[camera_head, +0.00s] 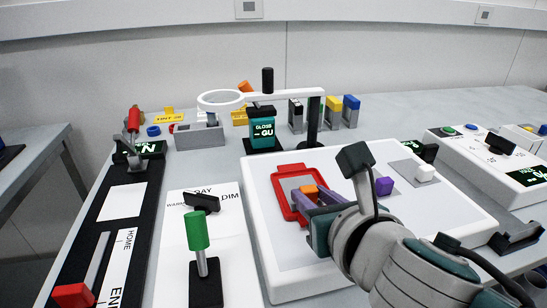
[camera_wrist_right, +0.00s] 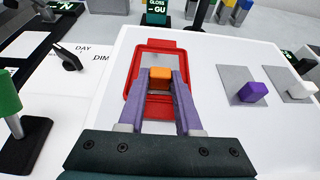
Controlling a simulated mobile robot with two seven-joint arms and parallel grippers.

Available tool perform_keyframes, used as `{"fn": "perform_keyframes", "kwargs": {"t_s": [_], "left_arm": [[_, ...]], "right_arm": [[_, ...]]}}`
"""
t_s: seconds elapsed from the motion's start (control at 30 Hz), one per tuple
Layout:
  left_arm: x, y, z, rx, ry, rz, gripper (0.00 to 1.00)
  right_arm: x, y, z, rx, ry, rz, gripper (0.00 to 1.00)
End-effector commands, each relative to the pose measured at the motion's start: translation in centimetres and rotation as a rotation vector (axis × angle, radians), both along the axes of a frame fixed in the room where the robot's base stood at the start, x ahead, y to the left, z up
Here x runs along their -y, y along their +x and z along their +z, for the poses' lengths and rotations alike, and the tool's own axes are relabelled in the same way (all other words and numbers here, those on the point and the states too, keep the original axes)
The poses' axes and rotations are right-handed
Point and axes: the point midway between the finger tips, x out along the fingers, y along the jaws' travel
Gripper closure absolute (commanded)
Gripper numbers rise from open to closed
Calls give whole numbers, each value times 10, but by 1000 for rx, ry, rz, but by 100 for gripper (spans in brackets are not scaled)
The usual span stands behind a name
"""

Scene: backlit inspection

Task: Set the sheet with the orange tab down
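The orange tab (camera_head: 308,191) is between the purple fingertips of my right gripper (camera_head: 312,197). In the right wrist view, the fingers of my right gripper (camera_wrist_right: 161,80) close on both sides of the orange tab (camera_wrist_right: 159,76). The tab is over the red frame (camera_wrist_right: 139,60) on the white panel; the frame also shows in the head view (camera_head: 281,206). I cannot make out the sheet below the tab clearly, nor whether it touches the panel. My left gripper is not in view.
The white panel (camera_head: 272,276) also bears a purple-tabbed grey sheet (camera_wrist_right: 236,78) and a white-tabbed one (camera_wrist_right: 285,73) to the right. A ring magnifier (camera_head: 222,101) and a dark labelled block (camera_head: 263,128) stand behind. A green-handled lever (camera_head: 197,231) stands left.

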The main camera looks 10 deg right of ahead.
Motion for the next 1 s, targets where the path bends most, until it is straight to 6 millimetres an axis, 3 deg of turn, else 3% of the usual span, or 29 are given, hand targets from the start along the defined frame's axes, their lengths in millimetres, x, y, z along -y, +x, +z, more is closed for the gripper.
{"fn": "perform_keyframes", "kwargs": {"t_s": [0.23,0.53,0.67,1.0], "left_arm": [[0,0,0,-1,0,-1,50],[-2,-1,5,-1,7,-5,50],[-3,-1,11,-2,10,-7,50],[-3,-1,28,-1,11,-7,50]], "right_arm": [[0,0,1,0,0,0,39],[0,0,6,0,2,-1,39],[1,-17,12,-2,-1,0,39],[3,-86,41,-2,1,1,39]]}}
